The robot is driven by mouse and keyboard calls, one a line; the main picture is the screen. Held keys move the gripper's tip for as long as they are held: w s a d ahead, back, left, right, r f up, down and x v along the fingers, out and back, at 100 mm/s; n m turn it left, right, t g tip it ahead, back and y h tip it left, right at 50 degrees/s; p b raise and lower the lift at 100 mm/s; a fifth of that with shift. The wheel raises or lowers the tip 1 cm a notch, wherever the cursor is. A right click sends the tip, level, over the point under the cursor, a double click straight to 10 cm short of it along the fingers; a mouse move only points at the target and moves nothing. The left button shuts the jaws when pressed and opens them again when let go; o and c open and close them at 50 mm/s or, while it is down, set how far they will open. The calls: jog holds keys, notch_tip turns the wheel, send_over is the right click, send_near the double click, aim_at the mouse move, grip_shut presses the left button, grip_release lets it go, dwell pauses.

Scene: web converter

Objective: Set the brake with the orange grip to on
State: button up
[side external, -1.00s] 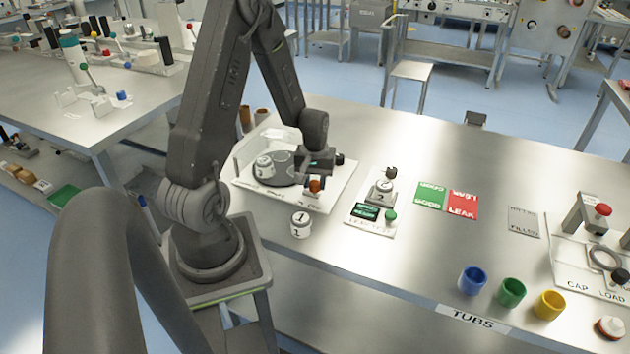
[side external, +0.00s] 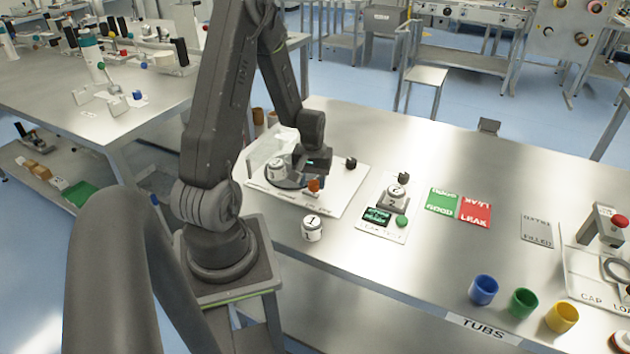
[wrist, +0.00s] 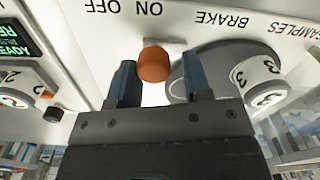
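The orange grip (side external: 313,184) of the brake stands at the front of a white panel (side external: 345,198). In the wrist view the orange grip (wrist: 154,65) is between the two fingers of my gripper (wrist: 161,82). The left finger appears to touch it or nearly so, and a gap shows at the right finger. My gripper (side external: 308,163) is low over the panel and open. In the wrist view the labels are upside down; the grip is in line with the "ON" label (wrist: 148,8), with the "OFF" label (wrist: 100,6) to the left.
A grey round turntable (wrist: 205,62) carrying a white numbered tub (wrist: 258,75) is close beside the right finger. A black knob (side external: 351,163) is on the panel. Another white tub (side external: 312,229) stands in front. A tester with a green button (side external: 402,221) is to the right.

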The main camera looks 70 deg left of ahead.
aim_at(313, 182)
jog(key=shift+o, duration=1.2)
jog(key=shift+r, duration=0.1)
notch_tip(313, 182, up, 14)
jog(key=w+d+r+m+t+y, duration=0.15)
jog(key=d+r+m, duration=0.45)
jog(key=d, duration=0.7)
jog(key=s+d+r+m+t, duration=0.2)
jog(key=s+d+m, duration=0.1)
jog(key=d, duration=0.4)
jog(key=s+d+r+m+t+h, duration=0.1)
jog(key=s+d+r+m+t, duration=0.1)
jog(key=d, duration=0.4)
jog(key=shift+s+d+r+m, duration=0.35)
jog(key=shift+s+r+m, duration=0.15)
jog(key=shift+r, duration=0.25)
jog(key=shift+h, duration=0.25)
